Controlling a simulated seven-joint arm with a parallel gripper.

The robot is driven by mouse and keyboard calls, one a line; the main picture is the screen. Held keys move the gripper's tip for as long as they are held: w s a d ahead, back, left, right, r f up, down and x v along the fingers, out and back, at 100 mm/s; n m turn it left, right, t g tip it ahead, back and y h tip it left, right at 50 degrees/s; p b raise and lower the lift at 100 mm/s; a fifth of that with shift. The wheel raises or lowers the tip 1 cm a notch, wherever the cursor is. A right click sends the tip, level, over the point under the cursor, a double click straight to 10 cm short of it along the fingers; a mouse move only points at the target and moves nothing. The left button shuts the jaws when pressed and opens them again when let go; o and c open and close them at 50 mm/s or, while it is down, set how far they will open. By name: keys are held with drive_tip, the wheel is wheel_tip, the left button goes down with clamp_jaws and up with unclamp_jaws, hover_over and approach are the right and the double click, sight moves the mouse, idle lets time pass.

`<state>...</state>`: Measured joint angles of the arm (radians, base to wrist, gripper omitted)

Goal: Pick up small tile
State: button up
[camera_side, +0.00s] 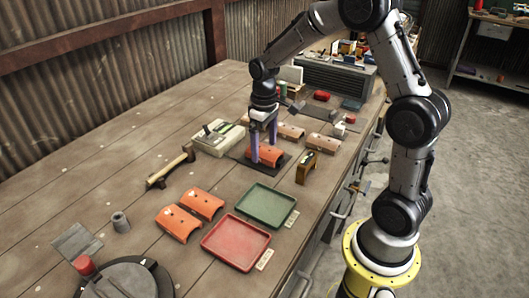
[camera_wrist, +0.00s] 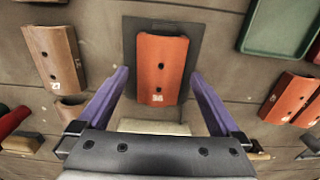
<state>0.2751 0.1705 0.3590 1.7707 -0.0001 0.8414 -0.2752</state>
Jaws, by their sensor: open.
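An orange curved tile (camera_side: 265,157) lies on a dark flat mat (camera_side: 241,156) on the workbench. In the wrist view the same tile (camera_wrist: 161,55) sits at the upper middle, with two dark holes and a small white label, on the dark mat (camera_wrist: 197,30). My gripper (camera_side: 264,153) is over this tile, pointing down. Its purple fingers (camera_wrist: 159,74) are spread, one on each side of the tile, with nothing held between them. Whether they touch the tile cannot be told. Two more orange tiles (camera_side: 191,214) lie at the front left; which tile counts as small is not readable.
Brownish tiles (camera_side: 291,131) lie behind my gripper. A green tray (camera_side: 265,204) and a red tray (camera_side: 236,243) are in front.

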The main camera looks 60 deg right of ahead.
drive_tip(key=shift+f, duration=0.6)
drive_tip(key=shift+r, duration=0.1)
drive_tip(key=c, duration=1.4)
drive_tip(key=shift+r, duration=0.1)
